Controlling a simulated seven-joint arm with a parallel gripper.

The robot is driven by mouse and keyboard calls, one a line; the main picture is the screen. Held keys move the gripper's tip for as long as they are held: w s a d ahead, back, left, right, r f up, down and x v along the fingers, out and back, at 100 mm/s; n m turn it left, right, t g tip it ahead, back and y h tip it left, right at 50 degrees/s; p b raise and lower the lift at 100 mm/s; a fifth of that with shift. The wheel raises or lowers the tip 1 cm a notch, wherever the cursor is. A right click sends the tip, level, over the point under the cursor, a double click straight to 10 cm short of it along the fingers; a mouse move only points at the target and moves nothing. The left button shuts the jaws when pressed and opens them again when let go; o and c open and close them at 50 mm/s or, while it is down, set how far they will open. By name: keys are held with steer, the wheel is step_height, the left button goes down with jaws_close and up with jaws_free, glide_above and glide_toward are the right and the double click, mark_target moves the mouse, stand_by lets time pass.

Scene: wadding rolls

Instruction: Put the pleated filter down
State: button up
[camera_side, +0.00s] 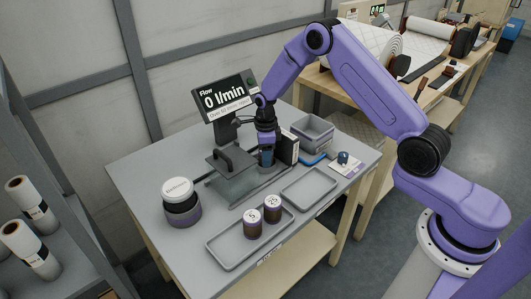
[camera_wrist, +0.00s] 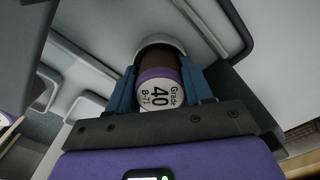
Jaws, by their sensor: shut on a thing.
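The pleated filter (camera_wrist: 158,85) is a dark brown cylinder with a purple band and a white end marked "Grade 40 B-71". My gripper (camera_wrist: 163,92) is shut on it, with a blue finger on each side in the wrist view. A pale rounded rim shows at its far end; I cannot tell whether they touch. In the side view my gripper (camera_side: 266,160) points down at the grey test stand (camera_side: 232,180), and its fingers mostly hide the filter. Two similar cylinders (camera_side: 262,215) stand in the front grey tray (camera_side: 228,258).
A display (camera_side: 225,97) reading "0 l/min" stands behind the stand. A dark upright block (camera_side: 287,148) is close right of my gripper. A grey bin (camera_side: 313,131), an empty tray (camera_side: 309,188), a blue-knobbed item (camera_side: 343,157) and a white-lidded round tub (camera_side: 180,203) are also on the table.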

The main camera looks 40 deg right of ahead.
steer(key=o, duration=1.1)
steer(key=shift+o, duration=0.2)
step_height(320, 180, up, 13)
steer(key=s+a+r+n, duration=0.4)
steer(key=s+a+n, duration=0.2)
steer(key=n, duration=0.2)
steer(key=s+a+r+n, duration=0.1)
steer(key=s+r+n, duration=0.1)
steer(key=s+n, duration=0.8)
steer(key=s+a+r+n, duration=0.2)
steer(key=s+r+n, duration=0.1)
steer(key=s+n, duration=0.7)
steer(key=s+d+n, duration=0.5)
steer(key=s+n, duration=0.4)
steer(key=s, duration=0.4)
steer(key=shift+s+f+n, duration=0.15)
steer(key=shift+f+n, duration=0.2)
steer(key=shift+n, duration=0.05)
